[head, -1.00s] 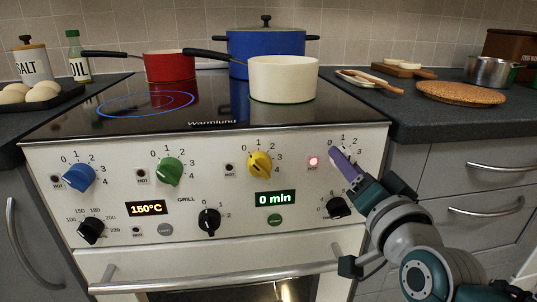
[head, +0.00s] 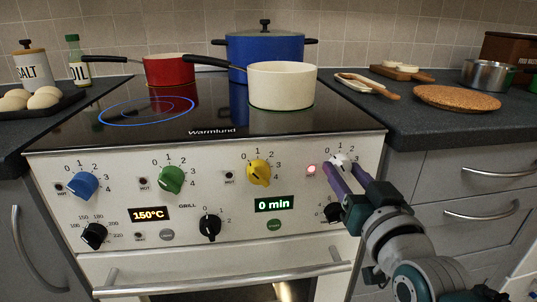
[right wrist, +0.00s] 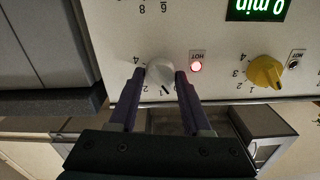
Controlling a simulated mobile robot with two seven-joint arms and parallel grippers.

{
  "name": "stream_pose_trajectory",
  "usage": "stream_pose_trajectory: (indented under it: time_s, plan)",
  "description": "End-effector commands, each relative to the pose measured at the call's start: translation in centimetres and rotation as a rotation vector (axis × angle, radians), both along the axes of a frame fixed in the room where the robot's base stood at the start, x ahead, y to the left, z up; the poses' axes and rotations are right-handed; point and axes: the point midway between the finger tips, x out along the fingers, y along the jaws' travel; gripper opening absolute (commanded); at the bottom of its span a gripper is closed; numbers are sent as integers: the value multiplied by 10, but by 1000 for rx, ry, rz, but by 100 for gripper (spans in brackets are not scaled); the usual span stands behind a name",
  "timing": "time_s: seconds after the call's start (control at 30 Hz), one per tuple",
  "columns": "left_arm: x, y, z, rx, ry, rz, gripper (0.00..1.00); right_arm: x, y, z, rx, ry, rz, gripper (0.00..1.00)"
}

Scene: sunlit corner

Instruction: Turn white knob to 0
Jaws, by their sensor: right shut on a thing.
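The white knob (head: 341,160) is at the right end of the stove's upper knob row, mostly covered by my fingers in the head view. In the right wrist view the white knob (right wrist: 160,73) sits between my two purple fingers. My right gripper (head: 343,172) is shut on it, one finger on each side; it also shows in the right wrist view (right wrist: 158,78). That view is upside down. The knob's dark pointer line faces the low numbers, near 1; the exact setting is hard to read. My left gripper is out of view.
A red hot light (head: 311,169) glows left of the white knob. The yellow knob (head: 259,172) is farther left, and a black knob (head: 333,212) is just below my fingers. A cream pot (head: 281,87) stands on the hob above. The oven handle (head: 220,280) runs below.

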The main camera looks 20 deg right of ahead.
Motion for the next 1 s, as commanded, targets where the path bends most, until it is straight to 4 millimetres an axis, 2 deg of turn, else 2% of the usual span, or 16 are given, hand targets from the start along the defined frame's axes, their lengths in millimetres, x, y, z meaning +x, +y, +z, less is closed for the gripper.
stream_pose_trajectory:
  time_s: [0.33, 0.83, 0.87, 1.0]
  plan:
    - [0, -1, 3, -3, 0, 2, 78, 0, 0, 0, -125, 30, 0, 0]
    - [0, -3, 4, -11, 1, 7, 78, 0, 0, 0, -143, 35, 0, 0]
    - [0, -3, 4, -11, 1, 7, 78, 0, 0, 0, -143, 35, 0, 52]
    - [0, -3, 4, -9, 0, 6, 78, 0, 0, 0, -142, 35, 0, 67]
